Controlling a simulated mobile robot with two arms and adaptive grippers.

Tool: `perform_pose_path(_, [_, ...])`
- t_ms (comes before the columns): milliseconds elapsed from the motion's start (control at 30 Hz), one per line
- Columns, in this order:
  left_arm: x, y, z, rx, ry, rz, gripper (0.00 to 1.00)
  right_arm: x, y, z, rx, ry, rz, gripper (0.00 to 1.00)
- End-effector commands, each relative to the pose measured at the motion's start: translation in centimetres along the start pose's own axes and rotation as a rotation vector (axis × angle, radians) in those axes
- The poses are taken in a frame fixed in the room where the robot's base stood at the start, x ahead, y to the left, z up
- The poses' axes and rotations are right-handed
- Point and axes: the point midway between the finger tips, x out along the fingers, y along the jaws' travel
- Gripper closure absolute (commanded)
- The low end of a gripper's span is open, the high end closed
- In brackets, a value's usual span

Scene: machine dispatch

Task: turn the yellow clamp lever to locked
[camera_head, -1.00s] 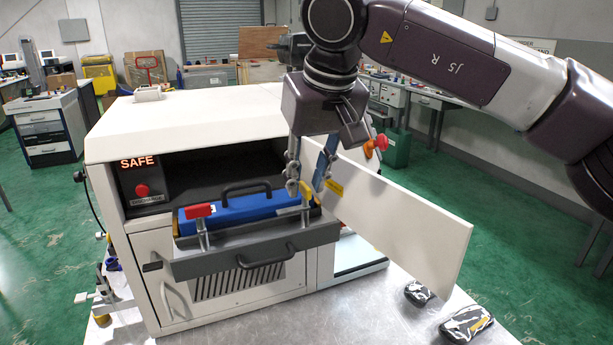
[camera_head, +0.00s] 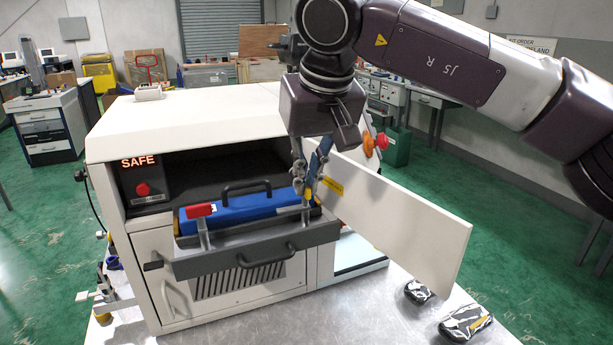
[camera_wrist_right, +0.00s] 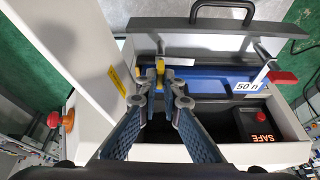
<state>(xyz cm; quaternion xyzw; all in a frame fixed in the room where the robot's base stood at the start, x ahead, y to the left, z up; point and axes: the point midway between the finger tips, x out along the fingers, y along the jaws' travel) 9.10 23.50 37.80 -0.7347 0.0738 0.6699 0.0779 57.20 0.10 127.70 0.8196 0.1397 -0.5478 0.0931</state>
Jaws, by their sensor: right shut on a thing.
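The yellow clamp lever (camera_head: 309,194) is at the right end of the blue block (camera_head: 240,209) in the open machine drawer (camera_head: 262,234). My right gripper (camera_head: 306,189) reaches down from above with its fingers closed on the lever. In the right wrist view, yellow parts of the lever (camera_wrist_right: 160,71) show between and just beyond the fingertips (camera_wrist_right: 163,88). The fingers hide most of the lever, so I cannot tell its exact angle. My left gripper is not in view.
A red clamp lever (camera_head: 201,210) stands at the drawer's left end. The white open door panel (camera_head: 405,212) stands close to the right of my gripper. The machine display (camera_head: 138,162) reads SAFE. Two patterned objects lie on the metal table at right.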

Motion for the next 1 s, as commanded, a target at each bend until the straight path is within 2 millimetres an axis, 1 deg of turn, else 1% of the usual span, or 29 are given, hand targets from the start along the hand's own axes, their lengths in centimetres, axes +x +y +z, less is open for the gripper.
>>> perform_pose_path(267, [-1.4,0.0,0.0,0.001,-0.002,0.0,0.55,-0.3,-0.2,-0.1,0.171,0.0,0.073,1.0])
perform_pose_path(667, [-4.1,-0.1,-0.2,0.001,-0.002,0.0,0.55,-0.3,-0.4,-0.3,0.522,0.0,0.219,1.0])
perform_pose_path(1000, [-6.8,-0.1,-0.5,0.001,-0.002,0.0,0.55,-0.3,-0.5,-0.4,0.822,0.0,0.342,1.0])
